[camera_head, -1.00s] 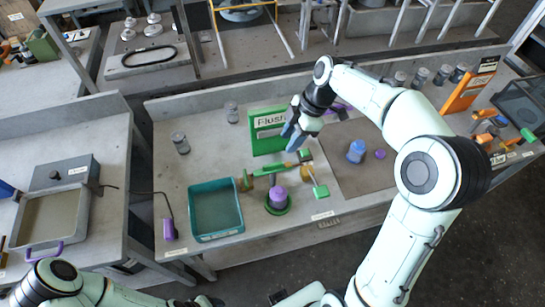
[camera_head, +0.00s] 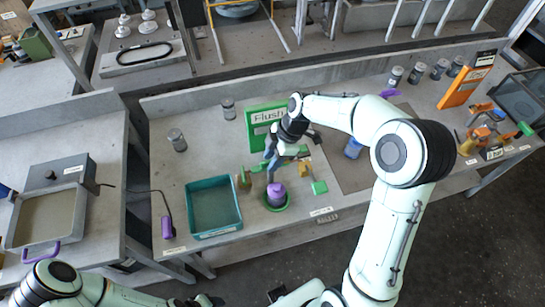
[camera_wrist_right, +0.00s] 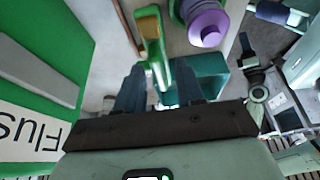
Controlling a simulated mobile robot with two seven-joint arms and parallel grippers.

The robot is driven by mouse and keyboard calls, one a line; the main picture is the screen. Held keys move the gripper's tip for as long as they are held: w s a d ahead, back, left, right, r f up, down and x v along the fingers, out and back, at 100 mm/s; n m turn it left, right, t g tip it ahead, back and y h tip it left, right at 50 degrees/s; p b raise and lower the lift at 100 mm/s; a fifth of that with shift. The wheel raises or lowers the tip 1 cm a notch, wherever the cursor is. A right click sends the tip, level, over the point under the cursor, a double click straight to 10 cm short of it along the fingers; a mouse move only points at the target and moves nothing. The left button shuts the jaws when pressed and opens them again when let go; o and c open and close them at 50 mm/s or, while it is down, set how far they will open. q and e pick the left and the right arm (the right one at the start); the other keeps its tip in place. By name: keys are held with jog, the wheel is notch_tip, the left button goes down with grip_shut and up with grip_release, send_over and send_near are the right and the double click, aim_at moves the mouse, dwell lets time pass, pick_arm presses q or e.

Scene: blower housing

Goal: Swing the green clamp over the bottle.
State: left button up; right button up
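The green clamp (camera_head: 257,168) lies across the bench behind a purple bottle-like piece (camera_head: 277,190), which stands in a round green holder (camera_head: 283,207). My right gripper (camera_head: 271,170) is low over the clamp and hides part of it in the head view. In the right wrist view the clamp's green arm (camera_wrist_right: 152,50) runs between my two dark fingers (camera_wrist_right: 159,86), with small gaps that suggest no grip. The purple piece (camera_wrist_right: 207,26) shows beside it, apart from the fingers. My left gripper (camera_head: 205,300) is at the bottom edge, mostly cut off.
A teal bin (camera_head: 213,232) stands left of the purple piece. A green "Flush" sign (camera_head: 262,116) stands close behind my right gripper.

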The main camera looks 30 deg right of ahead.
grip_shut()
pick_arm(q)
jog(key=shift+s, duration=0.1)
